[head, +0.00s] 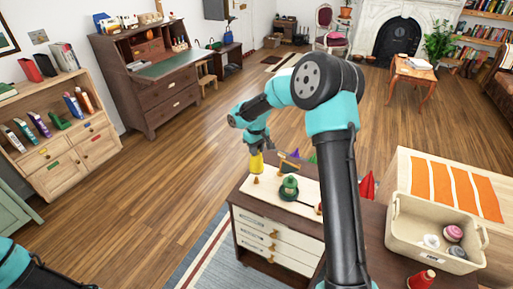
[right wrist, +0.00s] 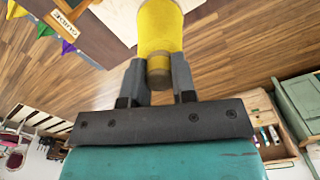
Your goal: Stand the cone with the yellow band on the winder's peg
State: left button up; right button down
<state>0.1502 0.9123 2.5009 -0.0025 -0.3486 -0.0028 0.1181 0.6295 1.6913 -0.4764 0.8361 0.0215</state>
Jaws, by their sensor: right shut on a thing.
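My right gripper (head: 257,146) is shut on the yellow cone (head: 257,163) and holds it over the left end of the drawer unit's top. In the right wrist view, the fingers (right wrist: 158,82) clasp the narrow brown end of the cone (right wrist: 160,28); its wide yellow part points away from the gripper. A green device (head: 289,187), perhaps the winder, stands on the pale board (head: 307,198), right of the cone and apart from it. I cannot make out its peg clearly. My left gripper is out of view.
A beige bin (head: 430,258) with several yarn balls stands at the right. A red cone (head: 422,279) is near the bottom edge. Small coloured pennants and a red cone-like thing (head: 367,186) lie behind my arm. Open wooden floor (head: 160,190) lies left of the drawer unit (head: 270,238).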

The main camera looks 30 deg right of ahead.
aim_at(256, 162)
jog(key=shift+f, duration=3.85)
jog(key=c, duration=0.8)
grip_release()
jog(key=shift+c, duration=0.2)
notch_tip(256, 162, up, 18)
jog(key=shift+f, duration=0.25)
